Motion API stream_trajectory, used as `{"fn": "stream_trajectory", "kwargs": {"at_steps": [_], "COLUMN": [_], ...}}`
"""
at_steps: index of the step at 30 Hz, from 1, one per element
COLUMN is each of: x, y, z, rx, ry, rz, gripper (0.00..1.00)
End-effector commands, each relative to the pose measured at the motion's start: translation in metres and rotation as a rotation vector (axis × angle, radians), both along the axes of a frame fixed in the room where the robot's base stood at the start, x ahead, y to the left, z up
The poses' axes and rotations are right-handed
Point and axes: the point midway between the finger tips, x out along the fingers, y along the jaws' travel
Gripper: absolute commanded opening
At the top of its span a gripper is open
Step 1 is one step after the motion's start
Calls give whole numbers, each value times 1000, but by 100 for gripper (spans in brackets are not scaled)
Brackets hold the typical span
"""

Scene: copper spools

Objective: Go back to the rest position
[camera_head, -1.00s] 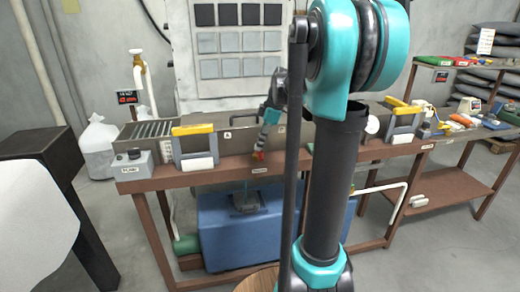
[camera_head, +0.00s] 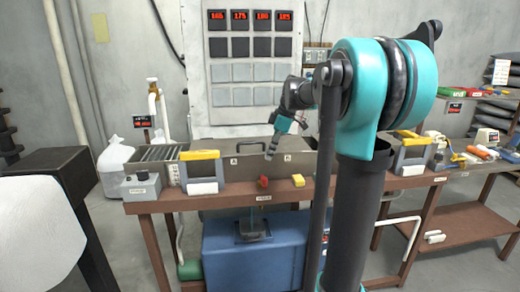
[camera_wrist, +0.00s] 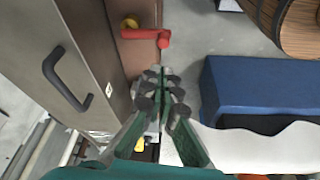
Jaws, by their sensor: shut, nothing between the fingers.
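My gripper (camera_head: 269,154) hangs in front of the grey trough (camera_head: 215,166) on the brown bench, tilted downward, above a red piece (camera_head: 263,182) on the bench's front ledge. In the wrist view, my gripper's fingers (camera_wrist: 158,82) are together with nothing between them. The red piece (camera_wrist: 145,35) lies beyond the fingertips there, apart from them. My teal and black arm stands at the right of centre in the head view and hides part of the bench.
A yellow piece (camera_head: 298,181) lies right of the red one. Handled frames (camera_head: 201,170) stand along the bench. A blue box (camera_head: 255,243) is below it. A barrel (camera_wrist: 290,25) shows in the wrist view. A black stand (camera_head: 50,170) is at left.

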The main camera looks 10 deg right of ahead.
Motion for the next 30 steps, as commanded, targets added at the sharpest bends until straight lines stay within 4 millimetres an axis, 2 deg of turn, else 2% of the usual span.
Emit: {"fn": "stream_trajectory", "kwargs": {"at_steps": [5, 12, 18, 21, 24, 30], "x": [-38, -129, -203, -228, -242, -247], "y": [-1, -9, -19, -24, -26, -27], "z": [-44, -139, -204, -224, -235, -239], "rx": [-37, -67, -28, -2, 18, 26], "ry": [23, 23, -7, -21, -29, -31], "rz": [-227, -747, -1124, -1246, -1319, -1354], "gripper": [0, 0, 0, 0, 0, 0]}}
